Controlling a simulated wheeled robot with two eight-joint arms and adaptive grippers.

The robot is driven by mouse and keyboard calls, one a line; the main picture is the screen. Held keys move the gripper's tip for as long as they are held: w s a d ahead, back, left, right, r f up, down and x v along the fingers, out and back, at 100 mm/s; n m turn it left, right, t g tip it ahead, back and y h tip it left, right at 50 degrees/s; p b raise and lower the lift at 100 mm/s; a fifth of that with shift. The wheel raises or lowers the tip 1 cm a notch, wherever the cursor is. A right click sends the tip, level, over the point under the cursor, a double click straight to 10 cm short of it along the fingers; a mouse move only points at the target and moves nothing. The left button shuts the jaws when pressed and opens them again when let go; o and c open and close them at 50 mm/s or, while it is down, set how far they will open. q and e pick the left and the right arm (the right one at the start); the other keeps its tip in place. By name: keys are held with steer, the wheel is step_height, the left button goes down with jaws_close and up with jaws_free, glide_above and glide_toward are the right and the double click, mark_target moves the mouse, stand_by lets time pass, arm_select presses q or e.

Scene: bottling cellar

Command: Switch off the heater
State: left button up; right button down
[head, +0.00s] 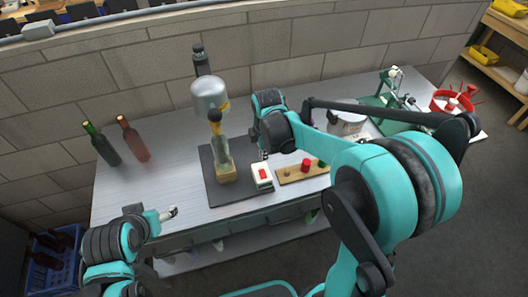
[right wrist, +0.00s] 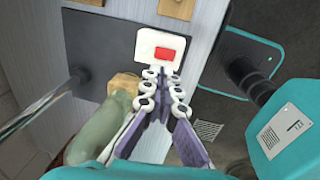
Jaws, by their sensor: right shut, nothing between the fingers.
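A white switch box (head: 262,184) with a red rocker (head: 263,174) sits at the front right of a dark mat on the steel table. In the right wrist view, the white box (right wrist: 146,43) and red rocker (right wrist: 165,54) lie just beyond the fingertips. A silver dome heater (head: 209,92) hangs over a bottle (head: 221,150) on a wooden block (head: 227,175). My right gripper (right wrist: 163,80) is shut and empty, close to the box; whether it touches is unclear.
The dark mat (head: 213,186) lies under the block and box. A green bottle (head: 101,145) and a reddish bottle (head: 133,140) stand at the left. A wooden strip (head: 291,176) with coloured pegs, a pot (head: 346,121) and a green device (head: 385,110) are rightward.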

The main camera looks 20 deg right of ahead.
mark_target(262, 171)
steer(key=f, duration=0.3)
steer(key=f+b, duration=0.1)
steer(key=f, duration=0.1)
steer(key=w+f+b, duration=0.1)
steer(key=f, duration=0.2)
steer(key=shift+w+a+f, duration=0.1)
steer(key=shift+f, duration=0.25)
steer(key=shift+w+f+b, duration=0.2)
steer(key=shift+f+b, duration=0.4)
steer(key=shift+b, duration=0.05)
steer(key=shift+s+r, duration=0.15)
steer(key=shift+r, duration=0.1)
